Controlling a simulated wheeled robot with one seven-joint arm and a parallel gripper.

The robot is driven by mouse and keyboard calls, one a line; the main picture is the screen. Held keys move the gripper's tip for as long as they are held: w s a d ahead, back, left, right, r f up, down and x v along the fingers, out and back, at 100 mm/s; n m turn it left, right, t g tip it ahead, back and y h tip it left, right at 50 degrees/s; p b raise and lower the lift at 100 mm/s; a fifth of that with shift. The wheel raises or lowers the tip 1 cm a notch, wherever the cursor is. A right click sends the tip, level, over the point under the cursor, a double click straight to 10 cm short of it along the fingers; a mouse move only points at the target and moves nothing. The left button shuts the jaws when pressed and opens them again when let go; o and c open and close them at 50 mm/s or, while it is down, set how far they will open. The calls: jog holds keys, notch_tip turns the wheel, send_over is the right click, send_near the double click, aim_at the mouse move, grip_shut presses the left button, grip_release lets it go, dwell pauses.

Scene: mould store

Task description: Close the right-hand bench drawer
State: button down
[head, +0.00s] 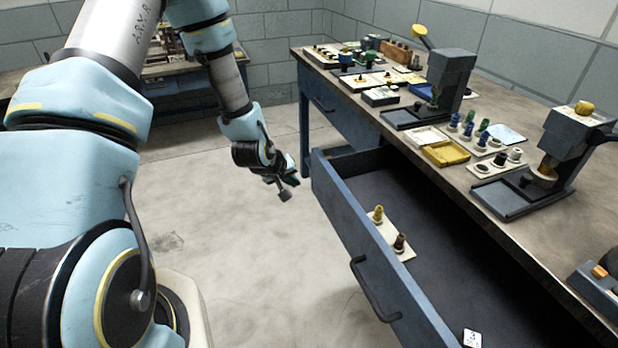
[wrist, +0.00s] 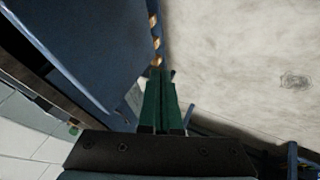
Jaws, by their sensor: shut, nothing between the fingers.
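The right-hand bench drawer (head: 362,250) is pulled well out from the blue bench in the head view. Its front faces left and carries a dark bar handle (head: 372,290). A pale block with a yellow and a brown piece (head: 392,232) lies inside, along with a white card marked 3 (head: 472,339). My gripper (head: 288,190) hangs over the floor, just left of the drawer's far front corner, and looks apart from it. In the wrist view its green fingers (wrist: 160,82) are together and empty, beside a blue surface (wrist: 85,45).
The benchtop (head: 455,180) carries presses, coloured pieces on blocks, a yellow tray (head: 446,153) and other small items. Another bench drawer (head: 335,112), farther back, is shut. A second bench (head: 182,100) stands behind my arm. The concrete floor (head: 250,250) left of the drawer is clear.

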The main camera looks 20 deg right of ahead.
jog(key=shift+w+d+f+p, duration=0.1)
jog(key=shift+d+f+p, duration=0.3)
jog(key=shift+d, duration=0.5)
jog(key=shift+w+d+f+p, duration=0.1)
jog(key=shift+d+f+p, duration=0.2)
jog(key=shift+d, duration=0.6)
jog(key=shift+w+d+f+p, duration=0.1)
jog(key=shift+d+f+p, duration=0.3)
jog(key=shift+d, duration=0.5)
jog(key=shift+r, duration=0.1)
